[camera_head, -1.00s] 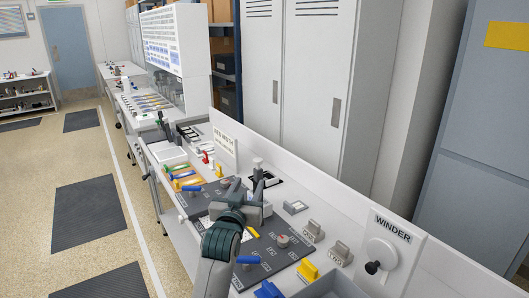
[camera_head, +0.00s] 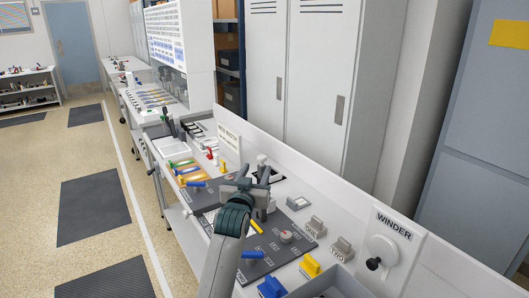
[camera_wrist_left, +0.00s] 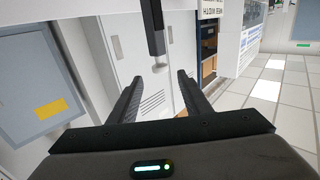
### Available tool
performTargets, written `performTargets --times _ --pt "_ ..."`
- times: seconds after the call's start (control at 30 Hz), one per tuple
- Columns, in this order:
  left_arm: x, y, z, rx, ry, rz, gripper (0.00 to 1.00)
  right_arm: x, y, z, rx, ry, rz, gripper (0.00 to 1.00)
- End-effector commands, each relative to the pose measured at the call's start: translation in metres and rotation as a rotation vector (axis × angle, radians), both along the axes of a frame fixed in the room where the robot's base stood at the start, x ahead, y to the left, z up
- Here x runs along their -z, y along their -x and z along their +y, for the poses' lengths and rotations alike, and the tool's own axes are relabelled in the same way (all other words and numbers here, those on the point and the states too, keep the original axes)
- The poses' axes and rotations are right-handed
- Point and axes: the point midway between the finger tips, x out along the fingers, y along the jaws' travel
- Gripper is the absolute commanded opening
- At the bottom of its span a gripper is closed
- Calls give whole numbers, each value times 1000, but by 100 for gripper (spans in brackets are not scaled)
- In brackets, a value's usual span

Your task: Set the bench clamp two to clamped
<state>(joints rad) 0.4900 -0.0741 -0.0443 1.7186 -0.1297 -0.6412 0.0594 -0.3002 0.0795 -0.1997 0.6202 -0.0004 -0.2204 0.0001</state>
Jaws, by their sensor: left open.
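A dark plate (camera_head: 287,257) on the bench carries two blue-handled levers, one at its far end (camera_head: 196,184) and one at its near end (camera_head: 257,254). No label I can read tells which one is clamp two, nor whether it is clamped. My left gripper (camera_head: 252,176) is open and empty above the plate's middle, between the levers, hiding part of the plate. In the left wrist view its two fingers (camera_wrist_left: 159,85) are apart with nothing between them, and neither lever shows. My right gripper is not in view.
Two grey labelled blocks (camera_head: 341,251), a yellow block (camera_head: 309,266) and a blue block (camera_head: 271,288) stand near the plate. A winder panel with a crank (camera_head: 382,249) is at the right. A low back wall (camera_head: 293,170) runs behind the bench.

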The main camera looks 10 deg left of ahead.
Motion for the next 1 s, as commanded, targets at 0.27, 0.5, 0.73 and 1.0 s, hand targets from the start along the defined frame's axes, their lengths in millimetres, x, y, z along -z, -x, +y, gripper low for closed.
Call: performTargets --times 0.27,0.5,0.73,1.0 --pt "-2 -40 0 0 1 2 44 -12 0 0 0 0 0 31" --pt "-2 -71 0 0 0 2 44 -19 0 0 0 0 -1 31" --pt "-1 -98 0 0 -1 2 44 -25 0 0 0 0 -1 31" --pt "-1 -121 1 0 1 1 44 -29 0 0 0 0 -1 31"
